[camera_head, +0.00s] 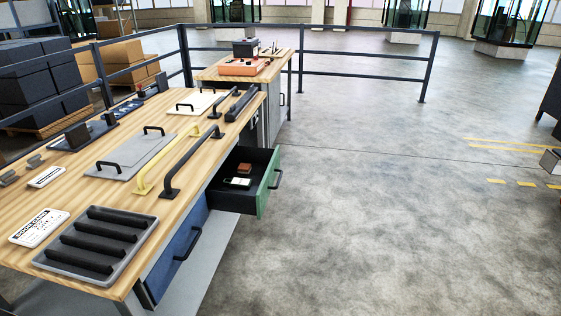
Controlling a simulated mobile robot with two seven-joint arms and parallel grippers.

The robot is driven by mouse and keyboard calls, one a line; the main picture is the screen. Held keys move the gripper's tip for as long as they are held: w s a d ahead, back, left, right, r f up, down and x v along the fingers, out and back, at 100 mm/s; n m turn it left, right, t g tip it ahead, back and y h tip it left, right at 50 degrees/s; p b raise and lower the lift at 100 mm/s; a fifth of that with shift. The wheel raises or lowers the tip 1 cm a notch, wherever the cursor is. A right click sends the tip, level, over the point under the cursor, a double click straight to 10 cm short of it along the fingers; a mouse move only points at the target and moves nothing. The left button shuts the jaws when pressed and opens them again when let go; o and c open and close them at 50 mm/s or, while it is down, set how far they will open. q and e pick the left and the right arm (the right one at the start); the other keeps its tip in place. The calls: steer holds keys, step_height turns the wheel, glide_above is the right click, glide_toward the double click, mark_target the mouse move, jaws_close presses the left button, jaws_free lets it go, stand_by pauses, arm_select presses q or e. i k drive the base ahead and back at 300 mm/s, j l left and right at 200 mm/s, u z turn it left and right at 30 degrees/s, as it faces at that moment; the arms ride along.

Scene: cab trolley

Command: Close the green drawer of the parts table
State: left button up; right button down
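The green drawer (264,196) of the parts table is pulled out on the table's right side, under the wooden top. Its green front stands well away from the table, and a black bar handle (277,179) is on its outer face. Inside the dark drawer lie a small brown block (245,168) and a white-and-green card or box (237,182). The parts table (62,187) fills the left of the view. Neither of my grippers shows in the head view.
A blue drawer (177,254) beside the green one is shut. A dark railing (365,53) runs behind. The concrete floor right of the drawer is clear.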

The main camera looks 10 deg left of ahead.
mark_target(265, 162)
steer(key=i+u, duration=0.15)
steer(key=i, duration=0.35)
steer(key=i+l+u, duration=0.2)
steer(key=i, duration=0.3)
steer(key=i+l+u, duration=0.15)
steer(key=i, duration=0.35)
steer(key=i+l+u, duration=0.45)
steer(key=i, duration=0.15)
